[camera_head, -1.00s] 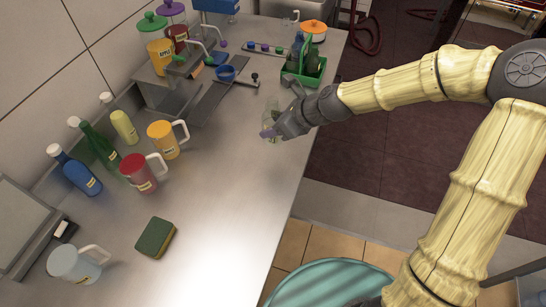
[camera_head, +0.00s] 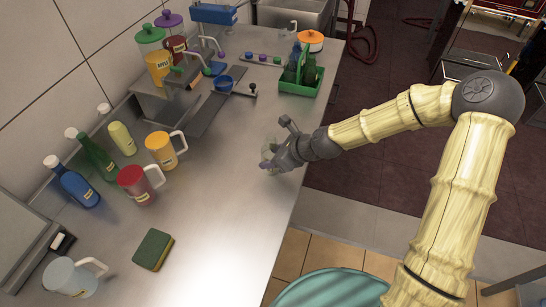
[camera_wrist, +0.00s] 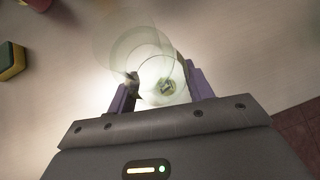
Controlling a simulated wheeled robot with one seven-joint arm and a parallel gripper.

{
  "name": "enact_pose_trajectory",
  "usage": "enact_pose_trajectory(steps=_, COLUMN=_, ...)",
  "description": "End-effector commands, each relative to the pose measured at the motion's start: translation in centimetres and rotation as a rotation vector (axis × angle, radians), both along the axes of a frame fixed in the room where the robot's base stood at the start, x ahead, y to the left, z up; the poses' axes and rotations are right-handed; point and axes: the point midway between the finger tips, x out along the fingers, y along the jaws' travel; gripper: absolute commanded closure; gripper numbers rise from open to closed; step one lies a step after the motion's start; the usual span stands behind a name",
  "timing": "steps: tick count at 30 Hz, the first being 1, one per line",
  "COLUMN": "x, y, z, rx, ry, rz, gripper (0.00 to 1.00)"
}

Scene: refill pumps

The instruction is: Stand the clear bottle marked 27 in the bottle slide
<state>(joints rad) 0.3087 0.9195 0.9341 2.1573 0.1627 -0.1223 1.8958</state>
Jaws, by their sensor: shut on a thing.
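A clear bottle (camera_head: 268,149) is in my gripper (camera_head: 267,165), over the right part of the steel counter. In the wrist view the clear round bottle (camera_wrist: 158,68) is seen nearly end-on between the two purple fingers (camera_wrist: 160,92), which are shut on it. Its number 27 cannot be read, and I cannot tell whether its base touches the counter. A long narrow grey channel (camera_head: 206,116), which looks like the bottle slide, lies further back to the left, apart from my gripper.
A blue cup (camera_head: 224,84) is by the channel. A green crate (camera_head: 300,89) with bottles stands at the back right. Red (camera_head: 137,188) and yellow (camera_head: 161,151) jugs stand left; a sponge (camera_head: 153,250) lies in front. The middle counter is clear.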

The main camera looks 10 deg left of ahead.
Motion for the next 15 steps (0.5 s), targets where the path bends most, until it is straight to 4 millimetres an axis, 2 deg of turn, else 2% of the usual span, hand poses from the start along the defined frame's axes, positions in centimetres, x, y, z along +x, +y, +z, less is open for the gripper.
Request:
enact_pose_trajectory(steps=3, x=-0.02, y=0.04, z=-0.67, rx=0.001, ry=-0.001, rz=0.001, gripper=0.80)
enact_pose_trajectory(steps=11, x=-0.08, y=0.15, z=-0.80, rx=0.001, ry=-0.002, rz=0.003, gripper=0.80)
enact_pose_trajectory(steps=12, x=-0.09, y=0.16, z=-0.82, rx=0.000, ry=-0.001, rz=0.004, gripper=0.45)
enact_pose_trajectory(steps=15, x=-0.09, y=0.15, z=-0.78, rx=0.000, ry=-0.001, rz=0.004, gripper=0.27)
